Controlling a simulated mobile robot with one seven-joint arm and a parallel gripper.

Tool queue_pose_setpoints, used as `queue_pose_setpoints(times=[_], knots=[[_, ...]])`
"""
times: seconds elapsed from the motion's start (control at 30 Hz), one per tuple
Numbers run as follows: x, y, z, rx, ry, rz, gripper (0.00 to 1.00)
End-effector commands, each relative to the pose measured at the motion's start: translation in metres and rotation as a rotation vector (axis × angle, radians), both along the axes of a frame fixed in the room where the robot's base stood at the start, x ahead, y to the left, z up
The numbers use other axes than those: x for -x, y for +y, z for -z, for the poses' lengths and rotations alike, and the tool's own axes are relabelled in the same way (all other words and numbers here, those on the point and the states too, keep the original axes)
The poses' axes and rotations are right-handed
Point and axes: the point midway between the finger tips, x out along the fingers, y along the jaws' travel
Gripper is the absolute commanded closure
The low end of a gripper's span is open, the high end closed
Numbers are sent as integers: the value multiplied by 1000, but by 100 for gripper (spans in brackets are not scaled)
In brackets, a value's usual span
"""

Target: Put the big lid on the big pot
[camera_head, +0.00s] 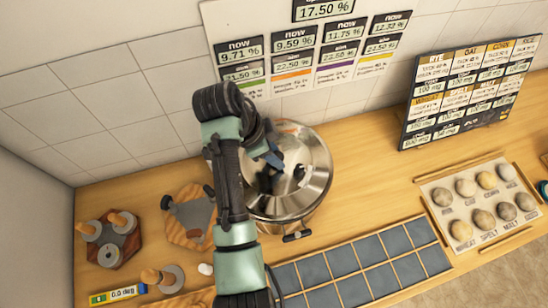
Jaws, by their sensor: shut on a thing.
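The big pot (283,216) is a shiny metal pot standing on the wooden counter, with a dark side handle at its front. The big lid (318,160) is a round, polished metal disc at the pot's mouth. It covers most of the opening from this view. I cannot tell whether it rests flush on the rim or hangs just above it. My gripper (270,178) reaches down over the lid's left-centre part and is shut on the lid. My arm and the lid's reflections partly hide the fingertips and the grip point.
A blue-grey tiled mat (355,268) lies in front of the pot. A tray of round stones (480,205) and a dark label board (465,92) are at the right. Wooden boards with knobbed discs (108,240) and a digital level (117,294) are at the left. A tiled wall stands behind.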

Motion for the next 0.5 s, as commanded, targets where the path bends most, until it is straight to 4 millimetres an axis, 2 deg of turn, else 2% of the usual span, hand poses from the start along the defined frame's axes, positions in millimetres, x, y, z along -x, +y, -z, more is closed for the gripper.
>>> queue_pose_setpoints(times=[0.3,0.5], knots=[[0,0,37,-1,1,-1,100],[0,0,39,-1,-3,0,100]])
